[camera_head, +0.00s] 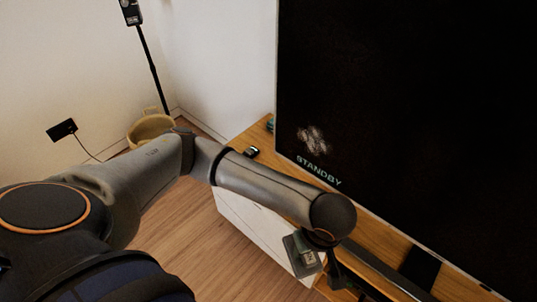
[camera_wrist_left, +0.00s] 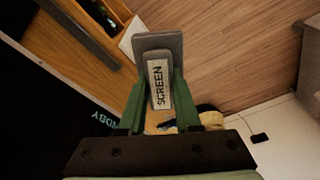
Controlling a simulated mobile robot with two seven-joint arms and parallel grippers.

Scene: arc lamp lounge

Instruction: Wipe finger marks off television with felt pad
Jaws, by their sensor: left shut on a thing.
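The television (camera_head: 420,110) fills the right of the head view with a black screen, and its screen also shows at the left of the left wrist view (camera_wrist_left: 35,125). A pale smudgy patch of finger marks (camera_head: 312,139) lies on its lower left, just above the word STANDBY. The pad also shows in the head view (camera_head: 302,254), below the end of my left arm and apart from the screen. My right gripper is not in view.
The television stands on a wooden-topped cabinet (camera_head: 250,139) with a white front. A small black object (camera_head: 251,152) and a dark bar (camera_head: 385,268) lie on it. A tan basket (camera_head: 150,127) and a black pole (camera_head: 150,65) stand in the corner. Wooden floor (camera_head: 185,225) is clear.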

